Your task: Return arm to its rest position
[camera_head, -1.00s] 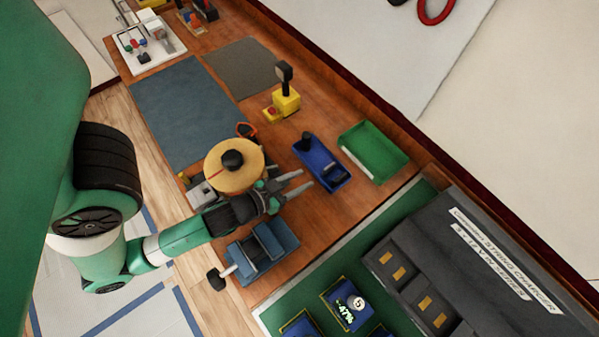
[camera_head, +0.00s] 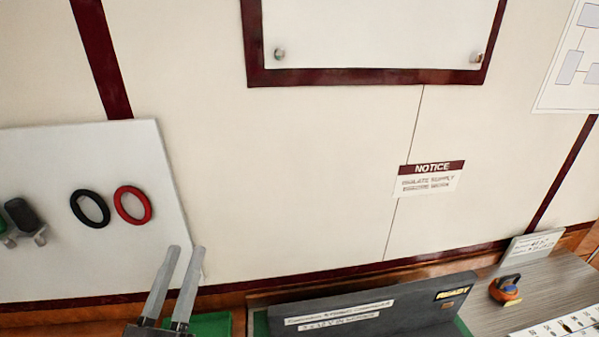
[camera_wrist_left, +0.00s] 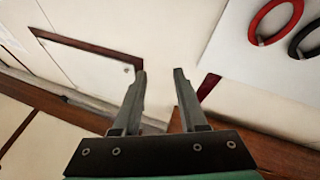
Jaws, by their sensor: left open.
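My left gripper (camera_head: 180,282) rises from the bottom edge of the head view, its two grey fingers pointing up in front of the wall. The fingers are apart with nothing between them. In the left wrist view the same gripper (camera_wrist_left: 160,95) is open and empty, facing the wall and a wall board. The rest of the left arm is out of the head view. My right gripper is in neither view.
A white board (camera_head: 90,235) with a black ring (camera_head: 77,206) and a red ring (camera_head: 119,205) hangs at left. The dark charger (camera_head: 375,312) stands at bottom centre. A green tray (camera_head: 212,325) shows beside the fingers. A notice (camera_head: 430,179) is on the wall.

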